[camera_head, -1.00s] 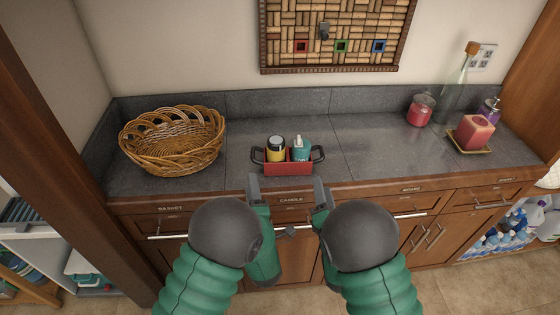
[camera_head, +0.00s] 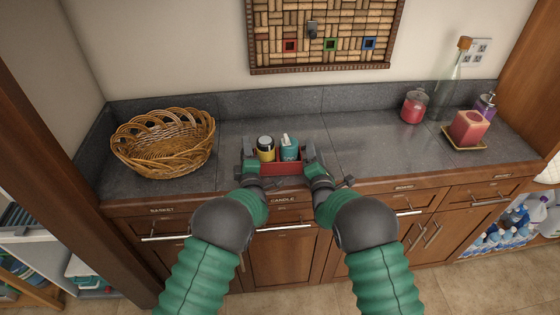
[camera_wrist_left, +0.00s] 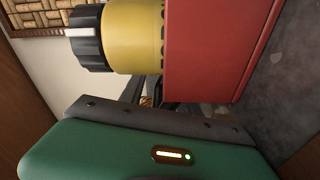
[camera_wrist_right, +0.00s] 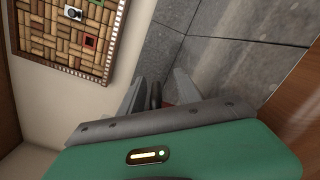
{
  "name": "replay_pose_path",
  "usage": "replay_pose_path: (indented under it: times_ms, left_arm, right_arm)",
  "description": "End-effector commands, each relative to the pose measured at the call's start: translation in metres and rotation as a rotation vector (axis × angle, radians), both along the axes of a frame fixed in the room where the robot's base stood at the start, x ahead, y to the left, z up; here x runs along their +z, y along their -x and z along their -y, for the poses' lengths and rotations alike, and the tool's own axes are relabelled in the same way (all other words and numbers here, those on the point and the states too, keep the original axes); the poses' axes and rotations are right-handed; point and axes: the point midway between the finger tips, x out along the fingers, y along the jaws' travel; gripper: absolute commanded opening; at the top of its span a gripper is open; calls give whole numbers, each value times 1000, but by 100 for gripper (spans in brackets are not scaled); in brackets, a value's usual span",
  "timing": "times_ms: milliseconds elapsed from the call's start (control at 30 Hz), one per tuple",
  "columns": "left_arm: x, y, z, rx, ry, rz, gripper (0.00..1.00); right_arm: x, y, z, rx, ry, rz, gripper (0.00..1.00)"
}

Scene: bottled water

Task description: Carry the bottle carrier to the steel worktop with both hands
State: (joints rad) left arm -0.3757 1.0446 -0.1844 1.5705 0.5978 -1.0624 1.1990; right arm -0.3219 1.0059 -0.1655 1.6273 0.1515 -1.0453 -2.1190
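The bottle carrier (camera_head: 283,169) is a small red box with black end handles. It stands on the grey stone counter and holds a yellow bottle with a black cap (camera_head: 265,149) and a teal bottle with a white top (camera_head: 289,149). My left gripper (camera_head: 250,155) is at its left handle; the left wrist view shows the red wall (camera_wrist_left: 215,45) and yellow bottle close by. That gripper looks open, its fingers partly hidden. My right gripper (camera_head: 312,160) is at the right handle. In the right wrist view its fingers are apart, with the black handle (camera_wrist_right: 155,95) between them. No steel worktop is identifiable.
A wicker basket (camera_head: 165,145) stands on the counter to the left. A red jar (camera_head: 414,106), a glass bottle (camera_head: 447,95) and a pink candle on a dish (camera_head: 468,128) stand to the right. Counter between carrier and jar is clear. A dark wooden post (camera_head: 75,150) rises at left.

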Motion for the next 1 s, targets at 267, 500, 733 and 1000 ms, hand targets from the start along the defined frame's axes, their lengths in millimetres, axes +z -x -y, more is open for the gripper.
replay_pose_path:
  times_ms: [267, 500, 733, 1000]
  left_arm:
    - [0, 0, -5, 3, 3, 0, 34]
    - [0, 0, -2, 1, 1, 0, 2]
    - [-2, 0, -1, 1, 1, -3, 0]
    - [-3, 0, -2, 0, 1, -5, 0]
  right_arm:
    - [1, 0, -5, 2, 2, 0, 34]
    - [0, 0, -3, 1, 1, 0, 3]
    - [0, 0, -2, 1, 1, 0, 0]
    - [0, 0, -3, 2, 2, 1, 0]
